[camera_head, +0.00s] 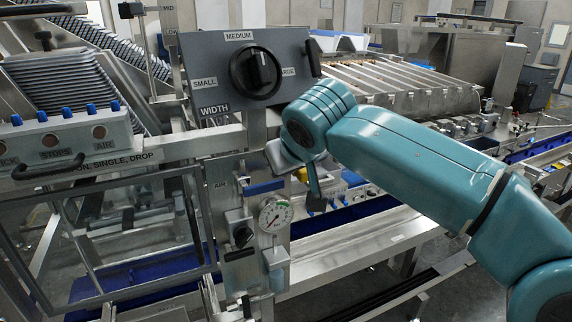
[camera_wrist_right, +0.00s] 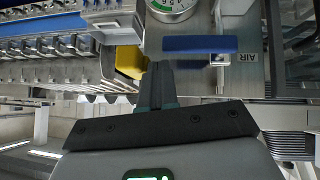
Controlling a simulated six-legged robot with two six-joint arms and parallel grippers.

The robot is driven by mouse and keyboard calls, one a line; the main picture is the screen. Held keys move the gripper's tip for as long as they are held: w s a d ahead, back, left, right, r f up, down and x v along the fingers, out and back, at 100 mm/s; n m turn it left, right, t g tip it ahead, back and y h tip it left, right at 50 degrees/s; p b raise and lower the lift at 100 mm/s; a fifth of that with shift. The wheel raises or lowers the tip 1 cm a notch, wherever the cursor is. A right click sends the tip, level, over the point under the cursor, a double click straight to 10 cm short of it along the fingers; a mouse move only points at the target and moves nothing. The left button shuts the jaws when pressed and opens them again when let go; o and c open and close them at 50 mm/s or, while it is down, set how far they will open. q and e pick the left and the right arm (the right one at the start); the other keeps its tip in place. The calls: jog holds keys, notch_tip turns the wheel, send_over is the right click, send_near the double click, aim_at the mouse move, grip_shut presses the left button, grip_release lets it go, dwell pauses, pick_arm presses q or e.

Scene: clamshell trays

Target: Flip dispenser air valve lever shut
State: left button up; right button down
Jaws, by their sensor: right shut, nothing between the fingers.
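The air valve's blue lever (camera_head: 265,188) lies about level on the metal panel, above the round pressure gauge (camera_head: 275,214) and beside the AIR label (camera_head: 220,186). In the right wrist view, which is upside down, the lever (camera_wrist_right: 200,44) is a long blue bar, with the gauge (camera_wrist_right: 172,8) at the top edge and the AIR label (camera_wrist_right: 247,57) to its right. My right gripper (camera_head: 316,203) is just right of the lever in the head view. Its dark fingers (camera_wrist_right: 155,72) are together and empty, close to the lever's left end; contact is unclear. My left gripper is out of view.
A grey panel with a black WIDTH knob (camera_head: 256,72) stands above the valve. A clear framed guard (camera_head: 105,240) is at the left. A yellow part (camera_wrist_right: 130,61) sits close beside my right fingers. Metal rails and a blue tray lie behind.

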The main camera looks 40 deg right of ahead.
jog(key=s+a+r+p, duration=0.1)
jog(key=s+r+p, duration=0.2)
jog(key=s+r, duration=0.4)
notch_tip(320, 180, up, 4)
jog(key=shift+a+r, duration=0.25)
jog(key=shift+a, duration=0.1)
jog(key=shift+f, duration=0.1)
